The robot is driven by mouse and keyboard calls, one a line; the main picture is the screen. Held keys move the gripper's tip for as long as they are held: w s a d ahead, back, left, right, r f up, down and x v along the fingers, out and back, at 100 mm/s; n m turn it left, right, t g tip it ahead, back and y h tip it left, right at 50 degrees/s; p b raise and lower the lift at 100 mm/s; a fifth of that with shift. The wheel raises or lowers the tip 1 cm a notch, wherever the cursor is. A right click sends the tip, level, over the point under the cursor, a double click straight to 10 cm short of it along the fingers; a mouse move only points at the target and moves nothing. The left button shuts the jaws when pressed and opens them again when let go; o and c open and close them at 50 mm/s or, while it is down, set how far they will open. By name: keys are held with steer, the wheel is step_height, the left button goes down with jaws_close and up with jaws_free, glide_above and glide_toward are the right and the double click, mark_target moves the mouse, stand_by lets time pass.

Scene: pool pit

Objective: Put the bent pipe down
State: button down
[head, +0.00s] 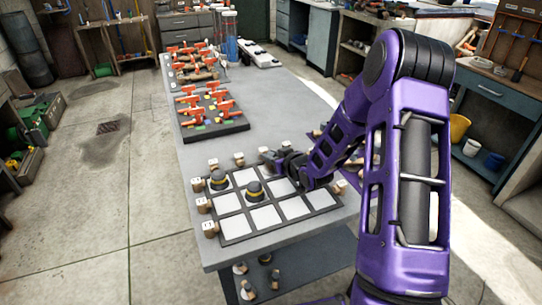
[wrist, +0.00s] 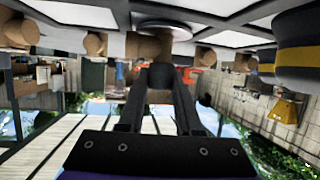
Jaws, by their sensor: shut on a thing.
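My gripper (head: 279,163) is low over the far right part of the board (head: 235,240), which has white squares in a dark frame. In the wrist view the two fingers (wrist: 159,85) are shut on a dark rounded piece (wrist: 160,76), taken as the bent pipe. Its bend and far side are hidden, and I cannot tell whether it touches the board. Two dark domed pieces with yellow bands, one (head: 218,180) at the far left and one (head: 254,189) nearer the middle, stand on squares. One banded piece (wrist: 292,45) shows large at the wrist view's right.
Several wooden blocks with pale labels (head: 204,205) line the board's edges. Farther along the grey table (head: 290,92) are dark trays with orange tools (head: 212,110) and clear cylinders (head: 229,35). Several squares are empty. A lower shelf (head: 290,265) holds small pieces.

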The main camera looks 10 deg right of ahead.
steer(key=shift+f, duration=0.15)
steer(key=c, duration=0.6)
jaws_free()
steer(key=shift+r, duration=0.3)
steer(key=v, duration=1.2)
steer(key=shift+p, duration=0.3)
steer(key=shift+w+d+f, duration=0.1)
